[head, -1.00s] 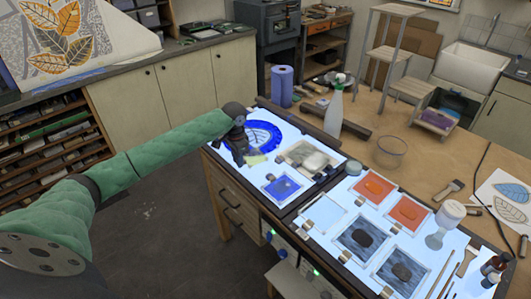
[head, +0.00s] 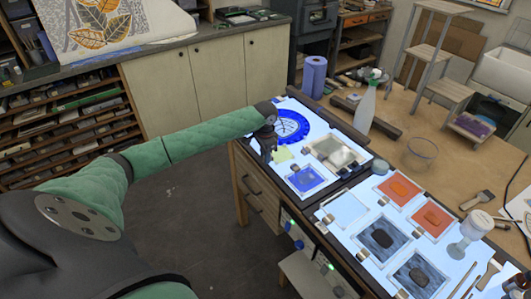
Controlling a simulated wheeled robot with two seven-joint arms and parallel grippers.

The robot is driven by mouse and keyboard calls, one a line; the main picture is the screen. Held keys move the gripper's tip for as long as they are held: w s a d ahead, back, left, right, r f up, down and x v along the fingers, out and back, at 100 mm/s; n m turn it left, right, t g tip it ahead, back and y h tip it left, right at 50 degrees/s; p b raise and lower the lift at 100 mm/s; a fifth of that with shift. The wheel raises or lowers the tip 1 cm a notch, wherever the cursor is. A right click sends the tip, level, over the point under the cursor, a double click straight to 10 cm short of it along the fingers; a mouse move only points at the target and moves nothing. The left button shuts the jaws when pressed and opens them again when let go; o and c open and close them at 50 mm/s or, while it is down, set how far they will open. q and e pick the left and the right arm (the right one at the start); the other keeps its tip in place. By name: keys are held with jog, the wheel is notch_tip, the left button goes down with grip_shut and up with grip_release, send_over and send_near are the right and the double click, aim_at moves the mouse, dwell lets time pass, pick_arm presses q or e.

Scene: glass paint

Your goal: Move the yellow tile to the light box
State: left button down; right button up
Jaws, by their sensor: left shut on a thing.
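The pale yellow tile (head: 283,155) is at the fingers of my left gripper (head: 270,154). The gripper points down and is shut on it at the left edge of the glowing light box (head: 309,149). Whether the tile touches the lit surface is hard to tell at this size. The fingers are dark and partly hide the tile's edge. My right gripper is out of the frame.
A blue patterned disc (head: 292,127) lies just behind the gripper. A blue tile (head: 306,179) and a tray with a pale block (head: 335,153) are near. A second lit panel with orange tiles (head: 400,190) lies right. A spray bottle (head: 365,108) stands behind.

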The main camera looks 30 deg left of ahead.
pick_arm(q)
jog(key=shift+f, duration=0.25)
dwell(0.8)
jog(key=shift+f, duration=0.1)
dwell(0.8)
jog(key=shift+f, duration=0.2)
dwell(0.3)
jog(key=c, duration=1.1)
grip_release()
jog(key=shift+c, duration=0.2)
